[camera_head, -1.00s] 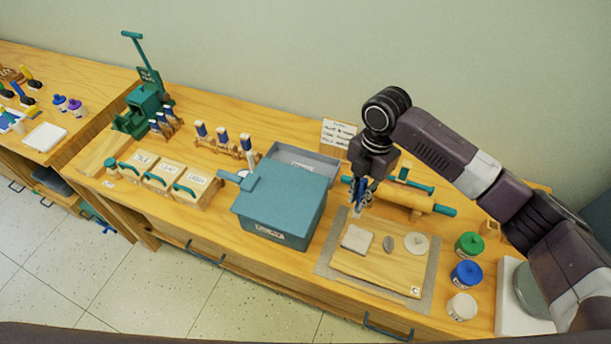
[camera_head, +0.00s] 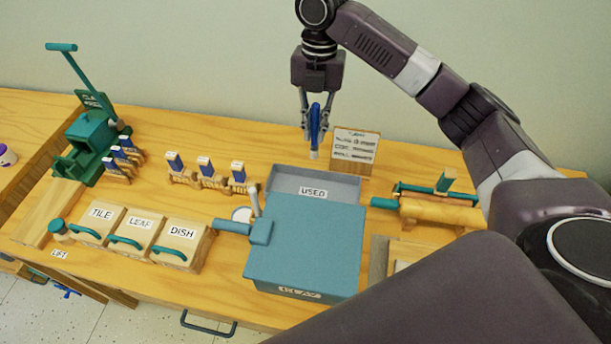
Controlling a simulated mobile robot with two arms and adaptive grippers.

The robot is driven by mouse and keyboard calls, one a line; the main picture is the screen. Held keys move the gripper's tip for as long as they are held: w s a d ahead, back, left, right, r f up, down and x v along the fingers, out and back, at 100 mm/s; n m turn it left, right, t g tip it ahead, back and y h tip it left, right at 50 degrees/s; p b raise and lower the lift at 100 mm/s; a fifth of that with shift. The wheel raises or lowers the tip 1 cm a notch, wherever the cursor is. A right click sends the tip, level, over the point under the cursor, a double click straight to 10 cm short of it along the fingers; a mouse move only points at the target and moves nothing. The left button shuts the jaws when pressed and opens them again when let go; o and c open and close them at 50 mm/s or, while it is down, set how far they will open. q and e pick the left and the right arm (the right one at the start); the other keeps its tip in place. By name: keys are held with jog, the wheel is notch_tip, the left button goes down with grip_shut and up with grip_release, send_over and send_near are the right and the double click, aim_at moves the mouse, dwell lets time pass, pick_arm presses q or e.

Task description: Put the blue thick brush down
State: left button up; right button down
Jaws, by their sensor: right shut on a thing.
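My right gripper (camera_head: 316,108) is shut on the blue thick brush (camera_head: 315,132), which hangs upright with its pale tip pointing down. The brush is in the air above the back part of the grey tray labelled USED (camera_head: 345,188), apart from it as far as I can see. The visible part of the tray looks empty. My left gripper is not in view.
A teal box labelled CLAY (camera_head: 305,250) stands in front of the tray. A written sign (camera_head: 355,150) stands right behind it, and a rolling pin (camera_head: 440,211) lies to the right. Brushes in wooden holders (camera_head: 205,172) and boxes labelled TILE, LEAF and DISH (camera_head: 180,243) stand to the left.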

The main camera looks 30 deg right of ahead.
aim_at(314, 159)
jog(key=f, duration=0.3)
jog(key=f+p, duration=0.1)
jog(key=f, duration=0.3)
jog(key=shift+s+d, duration=0.15)
jog(key=shift+d, duration=0.05)
notch_tip(314, 159, down, 4)
jog(key=shift+a+f+p, duration=0.1)
jog(key=shift+f+p, duration=0.1)
jog(key=shift+p, duration=0.25)
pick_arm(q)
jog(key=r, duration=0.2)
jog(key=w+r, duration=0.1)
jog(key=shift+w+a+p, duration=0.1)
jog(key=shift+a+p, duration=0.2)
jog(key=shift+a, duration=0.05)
pick_arm(e)
jog(key=f, duration=0.4)
jog(key=shift+w, duration=0.2)
jog(key=shift+f, duration=0.15)
jog(key=c, duration=2)
grip_release()
jog(key=shift+o, duration=0.2)
